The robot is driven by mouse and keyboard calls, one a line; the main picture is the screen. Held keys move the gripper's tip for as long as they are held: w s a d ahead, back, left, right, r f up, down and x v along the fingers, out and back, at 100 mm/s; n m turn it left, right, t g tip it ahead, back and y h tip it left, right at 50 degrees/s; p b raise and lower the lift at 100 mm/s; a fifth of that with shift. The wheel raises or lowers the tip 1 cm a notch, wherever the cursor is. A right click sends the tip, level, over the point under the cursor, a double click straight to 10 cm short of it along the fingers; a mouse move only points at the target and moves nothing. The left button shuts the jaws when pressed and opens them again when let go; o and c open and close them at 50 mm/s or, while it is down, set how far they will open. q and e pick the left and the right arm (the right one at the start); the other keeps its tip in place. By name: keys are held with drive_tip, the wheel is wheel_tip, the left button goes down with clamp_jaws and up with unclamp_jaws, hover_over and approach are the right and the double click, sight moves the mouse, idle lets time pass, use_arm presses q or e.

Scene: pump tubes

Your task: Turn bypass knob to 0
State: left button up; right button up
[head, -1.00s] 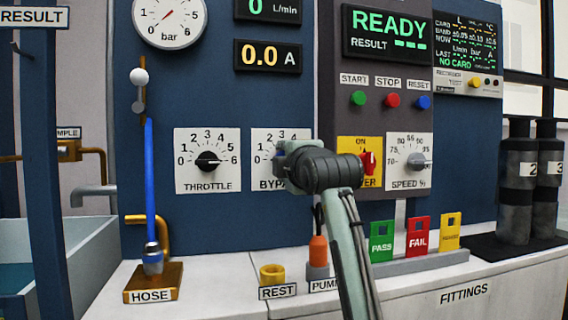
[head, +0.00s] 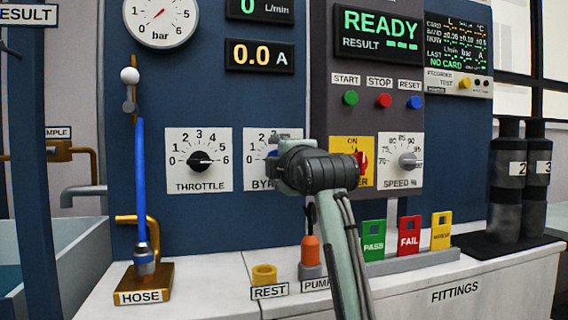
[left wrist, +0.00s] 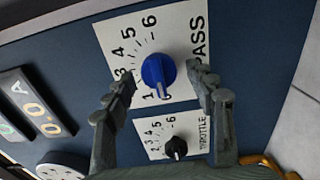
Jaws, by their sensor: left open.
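The bypass dial (head: 254,178) is a white plate on the blue panel, mostly hidden behind my left arm in the head view. In the left wrist view its plate (left wrist: 118,32) carries a round blue knob (left wrist: 153,72). The knob's white mark points down toward the low-number end; the exact number is hard to read. My left gripper (left wrist: 162,74) is open, with one finger on each side of the knob. I cannot tell whether either finger touches it. In the head view the gripper is hidden behind my wrist. My right gripper is not in view.
The throttle dial (head: 199,178) with its black knob (head: 199,160) is left of the bypass dial. The yellow power switch plate (head: 341,146) and speed dial (head: 407,178) are to the right. A blue hose (head: 141,190) stands at left. The counter (head: 215,290) below holds several fittings.

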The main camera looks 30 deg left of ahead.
use_arm(q)
drive_tip(key=v, duration=1.1)
